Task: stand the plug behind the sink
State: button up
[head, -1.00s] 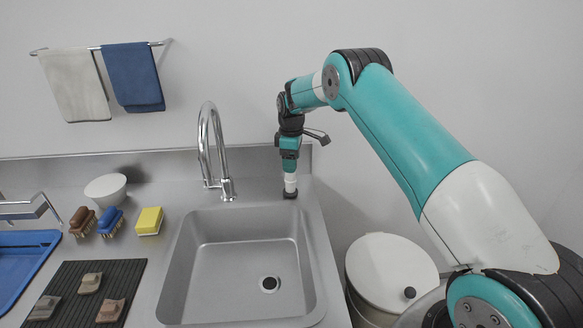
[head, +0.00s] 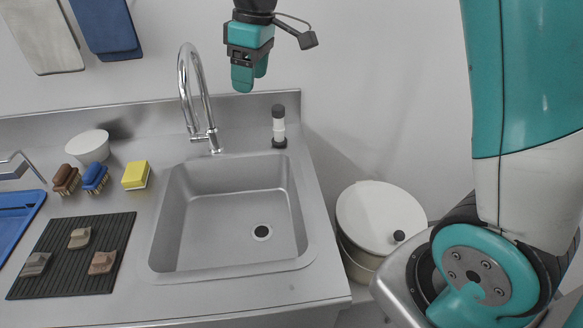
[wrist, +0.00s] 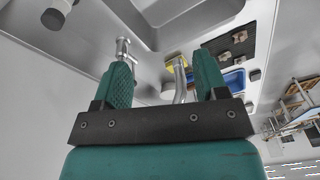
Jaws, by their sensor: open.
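The plug (head: 279,127) stands upright on the steel counter strip behind the sink (head: 215,235), near its back right corner. It has a black top, a white middle and a black foot. My gripper (head: 246,86) is open and empty, above and to the left of the plug, well clear of it. In the wrist view, the spread green fingers of my gripper (wrist: 161,62) have nothing between them in their grip.
The tap (head: 200,110) rises behind the sink, left of the plug. A white bowl (head: 88,146), two brushes (head: 80,179) and a yellow sponge (head: 135,175) stand further left. Sherds lie on a black mat (head: 105,235). A lidded white bin (head: 375,212) is right of the counter.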

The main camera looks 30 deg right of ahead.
jog(key=s+a+m+y, duration=0.1)
jog(key=s+a, duration=0.2)
jog(key=s, duration=1)
jog(key=s+a+f+m+y, duration=0.1)
jog(key=s+a, duration=0.3)
jog(key=s, duration=1)
jog(key=shift+f+g+y, duration=0.2)
jog(key=shift+g+y, duration=0.1)
jog(key=shift+y, duration=0.1)
